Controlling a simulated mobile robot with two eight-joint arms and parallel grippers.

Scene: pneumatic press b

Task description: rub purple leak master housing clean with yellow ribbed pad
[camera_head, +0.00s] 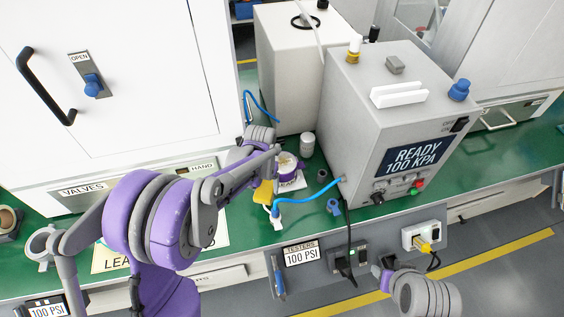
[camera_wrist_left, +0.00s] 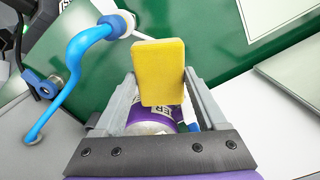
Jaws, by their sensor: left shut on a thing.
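The yellow ribbed pad (camera_wrist_left: 162,70) is held between the two fingers of my left gripper (camera_wrist_left: 160,92) in the left wrist view. In the head view the pad (camera_head: 263,193) shows below my left gripper (camera_head: 268,168), over the green bench. The purple leak master housing (camera_head: 288,164), with a pale top, stands on a small white plate just right of the gripper. In the wrist view the labelled purple housing (camera_wrist_left: 160,113) shows close behind the pad, partly hidden by it; I cannot tell if they touch. My right gripper (camera_head: 388,277) is low in front of the bench, its fingers unclear.
The grey tester (camera_head: 375,130), reading READY 100 KPA, stands right of the housing. A blue hose (camera_head: 310,201) curves across the bench from it. A grey cylinder (camera_head: 307,144) stands behind the housing. A white cabinet (camera_head: 110,90) is at the left.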

